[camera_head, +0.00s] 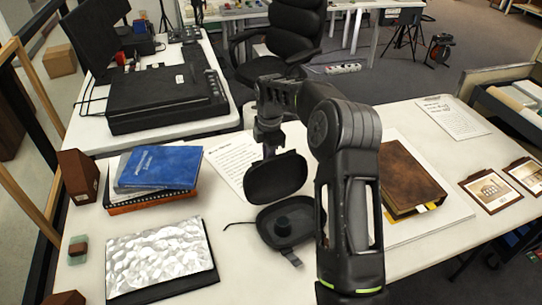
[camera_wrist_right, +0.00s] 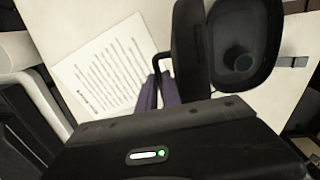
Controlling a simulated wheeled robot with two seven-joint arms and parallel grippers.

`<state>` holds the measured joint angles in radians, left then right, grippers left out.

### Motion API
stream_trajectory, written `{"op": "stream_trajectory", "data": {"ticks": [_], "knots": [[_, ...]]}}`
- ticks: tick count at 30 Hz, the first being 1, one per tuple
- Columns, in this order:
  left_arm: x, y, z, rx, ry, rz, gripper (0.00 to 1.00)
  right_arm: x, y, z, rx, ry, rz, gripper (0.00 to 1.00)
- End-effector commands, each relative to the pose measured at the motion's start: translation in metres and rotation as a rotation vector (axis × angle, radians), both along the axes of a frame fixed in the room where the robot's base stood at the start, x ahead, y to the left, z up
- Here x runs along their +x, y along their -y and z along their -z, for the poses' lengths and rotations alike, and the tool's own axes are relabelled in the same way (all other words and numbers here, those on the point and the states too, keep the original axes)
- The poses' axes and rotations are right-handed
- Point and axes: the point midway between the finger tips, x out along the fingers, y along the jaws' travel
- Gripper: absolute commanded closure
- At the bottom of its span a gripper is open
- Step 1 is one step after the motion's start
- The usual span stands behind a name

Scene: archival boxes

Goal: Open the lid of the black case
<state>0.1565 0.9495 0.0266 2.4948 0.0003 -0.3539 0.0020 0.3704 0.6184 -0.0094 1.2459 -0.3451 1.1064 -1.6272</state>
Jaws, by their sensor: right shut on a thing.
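The black case stands on the white table with its lid (camera_head: 276,178) raised, roughly upright, above the base (camera_head: 290,222). Inside the base is a round dark piece (camera_head: 283,226). My right gripper (camera_head: 270,150) is at the lid's top edge, behind it, and is shut on the lid or its thin handle loop; which of these cannot be told. In the right wrist view, the purplish fingers (camera_wrist_right: 161,92) meet at the loop beside the lid (camera_wrist_right: 188,50), and the open base (camera_wrist_right: 266,45) lies to the right. My left gripper is not in view.
A printed sheet (camera_head: 232,163) lies behind the case. Blue books (camera_head: 160,166) and a silver embossed album (camera_head: 160,257) lie to the left. A brown book (camera_head: 408,177) lies to the right, beyond my right arm. Table space in front of the case is clear.

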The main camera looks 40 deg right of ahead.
Motion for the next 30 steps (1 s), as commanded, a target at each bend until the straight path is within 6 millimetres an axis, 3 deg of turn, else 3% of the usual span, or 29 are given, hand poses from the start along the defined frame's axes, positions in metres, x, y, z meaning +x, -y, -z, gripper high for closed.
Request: {"op": "stream_trajectory", "data": {"ticks": [17,18,25,30], "knots": [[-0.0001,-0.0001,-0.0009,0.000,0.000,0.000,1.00,0.0060,0.0009,0.0040,-0.001,0.004,-0.001,1.00],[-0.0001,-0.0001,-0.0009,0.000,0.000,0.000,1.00,0.0060,0.0009,0.0040,-0.001,0.004,-0.001,0.89],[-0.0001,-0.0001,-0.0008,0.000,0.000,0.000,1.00,0.0052,0.0007,0.0050,0.000,0.001,-0.001,0.70],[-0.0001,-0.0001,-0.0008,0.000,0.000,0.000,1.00,0.0045,0.0006,0.0057,0.000,-0.002,-0.001,0.69]]}}
